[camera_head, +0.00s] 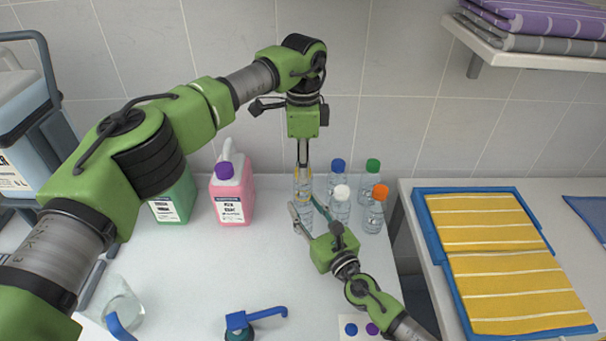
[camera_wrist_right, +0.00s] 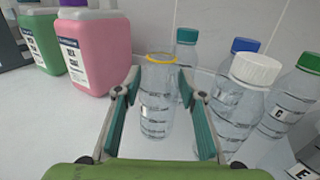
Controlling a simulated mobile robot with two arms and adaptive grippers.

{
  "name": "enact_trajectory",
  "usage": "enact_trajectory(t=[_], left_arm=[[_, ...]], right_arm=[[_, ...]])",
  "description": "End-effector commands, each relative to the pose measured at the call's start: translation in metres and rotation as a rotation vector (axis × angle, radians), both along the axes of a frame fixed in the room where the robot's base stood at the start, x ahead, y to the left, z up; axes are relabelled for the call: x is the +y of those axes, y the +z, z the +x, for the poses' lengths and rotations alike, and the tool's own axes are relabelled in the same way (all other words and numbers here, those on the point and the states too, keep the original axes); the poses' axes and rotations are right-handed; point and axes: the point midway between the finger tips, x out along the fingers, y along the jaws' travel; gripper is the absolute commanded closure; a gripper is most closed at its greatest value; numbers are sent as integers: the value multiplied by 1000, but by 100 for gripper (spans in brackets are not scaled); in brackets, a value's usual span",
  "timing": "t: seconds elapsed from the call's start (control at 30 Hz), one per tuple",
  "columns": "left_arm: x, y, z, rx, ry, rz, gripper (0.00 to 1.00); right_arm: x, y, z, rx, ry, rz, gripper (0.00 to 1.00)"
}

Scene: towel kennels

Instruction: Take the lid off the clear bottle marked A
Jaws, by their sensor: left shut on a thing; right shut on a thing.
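My left gripper (camera_head: 303,164) points straight down at the back of the counter. It is shut on a yellow lid (camera_head: 303,173), partly hidden by its fingers. My right gripper (camera_head: 306,204) is shut around a clear bottle; in the right wrist view its teal pads (camera_wrist_right: 160,88) stand on both sides of that clear bottle (camera_wrist_right: 157,110). The bottle is upright with a yellow ring around its top, and no cap shows over it there. My left gripper and the lid are outside the right wrist view. I cannot read a letter A on the bottle.
Close by stand bottles with teal (camera_wrist_right: 187,36), blue (camera_head: 338,165), green (camera_head: 373,166), white (camera_head: 341,192) and orange (camera_head: 380,192) caps. Pink (camera_head: 232,195) and green (camera_head: 176,200) jugs stand left. Yellow towels (camera_head: 500,240) lie on a blue tray at right. The counter's middle is clear.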

Motion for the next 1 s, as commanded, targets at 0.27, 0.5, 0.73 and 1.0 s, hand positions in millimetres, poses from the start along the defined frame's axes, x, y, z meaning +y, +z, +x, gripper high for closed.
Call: enact_trajectory(t=[0.27,0.5,0.73,1.0], left_arm=[[0,2,-1,2,0,0,100],[0,2,-1,2,0,0,100],[0,2,-1,2,0,0,100],[0,2,-1,2,0,0,100]], right_arm=[[0,-1,0,1,0,0,53],[0,0,0,1,0,0,43],[-3,-1,-5,2,0,0,43],[-25,-2,-48,3,0,-3,43]])
